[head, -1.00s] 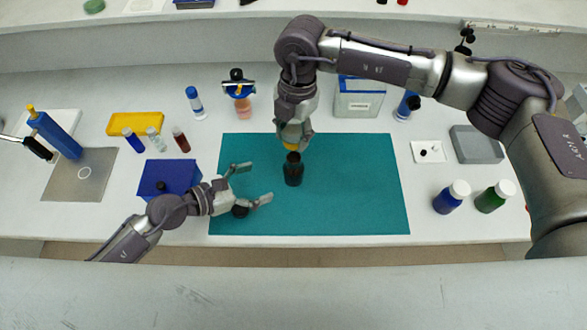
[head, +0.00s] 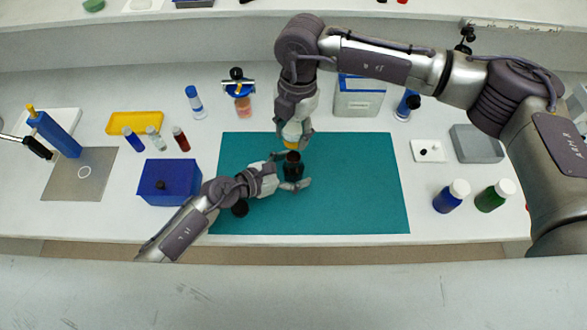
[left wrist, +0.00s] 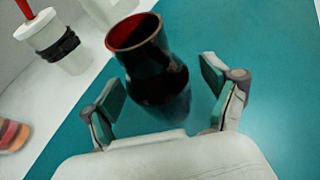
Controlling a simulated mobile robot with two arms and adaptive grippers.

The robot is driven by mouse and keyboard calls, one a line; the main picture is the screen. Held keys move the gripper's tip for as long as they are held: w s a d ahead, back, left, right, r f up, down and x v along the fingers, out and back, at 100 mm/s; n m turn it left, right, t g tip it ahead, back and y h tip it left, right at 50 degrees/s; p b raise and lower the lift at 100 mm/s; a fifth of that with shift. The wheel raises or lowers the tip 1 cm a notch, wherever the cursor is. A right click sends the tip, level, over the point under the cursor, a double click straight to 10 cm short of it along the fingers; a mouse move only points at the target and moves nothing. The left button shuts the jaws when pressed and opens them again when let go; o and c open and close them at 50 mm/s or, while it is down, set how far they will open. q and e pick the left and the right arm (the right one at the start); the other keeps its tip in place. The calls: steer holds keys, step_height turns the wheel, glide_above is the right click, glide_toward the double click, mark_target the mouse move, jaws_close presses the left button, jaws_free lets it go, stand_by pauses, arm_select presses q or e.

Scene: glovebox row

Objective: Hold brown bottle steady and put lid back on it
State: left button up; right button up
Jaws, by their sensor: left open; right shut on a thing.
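The brown bottle (head: 292,168) stands upright and open-topped on the teal mat. In the left wrist view the bottle (left wrist: 152,65) shows a red-brown inner rim and no lid. My left gripper (head: 291,171) is open, with one finger on each side of the bottle; in the left wrist view (left wrist: 160,92) gaps show between fingers and bottle. My right gripper (head: 293,140) points down just behind and above the bottle mouth, shut on a small orange-yellow thing (head: 291,146), mostly hidden; I cannot tell if it is the lid. A round black thing (head: 240,208) lies on the mat beside my left arm.
The teal mat (head: 360,190) is clear to the right. A blue box (head: 175,178) stands to the left. Blue (head: 449,199) and green (head: 493,197) bottles with white lids stand right of the mat. A clear, blue-edged container (head: 358,100) stands behind the mat.

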arm_select(q)
jaws_close()
arm_select(e)
glide_above(293, 154)
steer(key=s, duration=0.2)
steer(key=shift+w+f, duration=0.15)
steer(key=shift+f, duration=2.35)
steer(key=shift+f, duration=0.9)
steer(key=shift+f, duration=0.6)
